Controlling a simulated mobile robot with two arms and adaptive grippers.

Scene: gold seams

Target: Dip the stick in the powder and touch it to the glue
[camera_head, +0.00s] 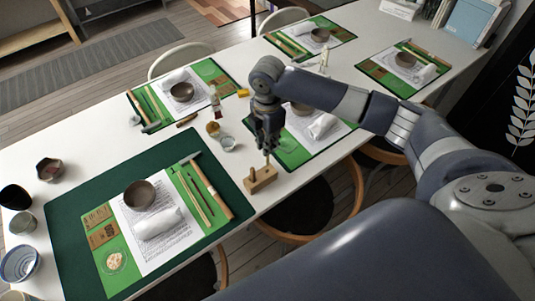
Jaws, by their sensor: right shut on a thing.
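My right gripper (267,142) reaches in from the right and points down above a small wooden block (261,179) near the table's edge. It is shut on a thin stick (267,159), whose lower end is at the block; I cannot tell whether it sits in a hole there. A small clear jar (228,144) and a brownish pot (213,128) stand left of the gripper. A clear dish (115,262) with pale contents lies on the nearest green mat. I cannot tell which holds powder or glue. My left gripper is out of view.
The nearest dark green mat (70,215) carries a brown bowl (139,194), a white roll (158,222) and several tools. Bowls line the left edge, including a blue-white one (20,262). More place settings fill the far table. A small bottle (215,101) stands behind the pots.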

